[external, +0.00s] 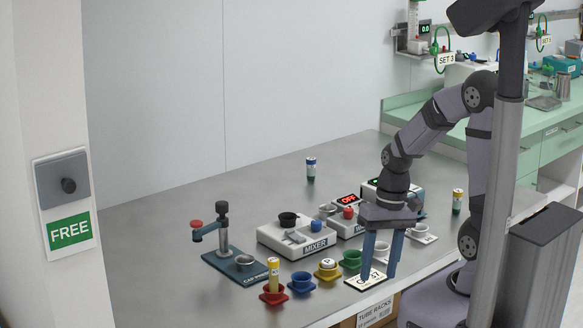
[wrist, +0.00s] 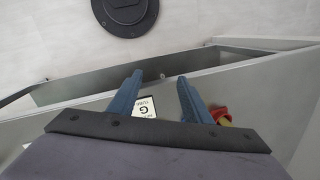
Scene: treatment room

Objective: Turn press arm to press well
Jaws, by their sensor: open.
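The cap press stands at the left of the bench in the external view, on a dark blue-grey base (external: 240,268). Its press arm (external: 208,229) has a red knob (external: 197,224) and points left from the post, away from the press well. The press well (external: 245,262) is a grey cup on the base, and nothing is seen in it. My gripper (external: 379,276) is open and empty, pointing down over the front edge of the bench, well to the right of the press. In the wrist view my blue fingers (wrist: 158,95) are spread apart near a white card marked G.
A tube with a yellow cap (external: 274,272) stands in a red holder. Blue (external: 301,282), yellow (external: 327,270) and green (external: 351,260) holders line the front edge. The mixer (external: 297,237) stands behind them. Another tube (external: 311,168) stands at the back. Bare bench lies left of the press.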

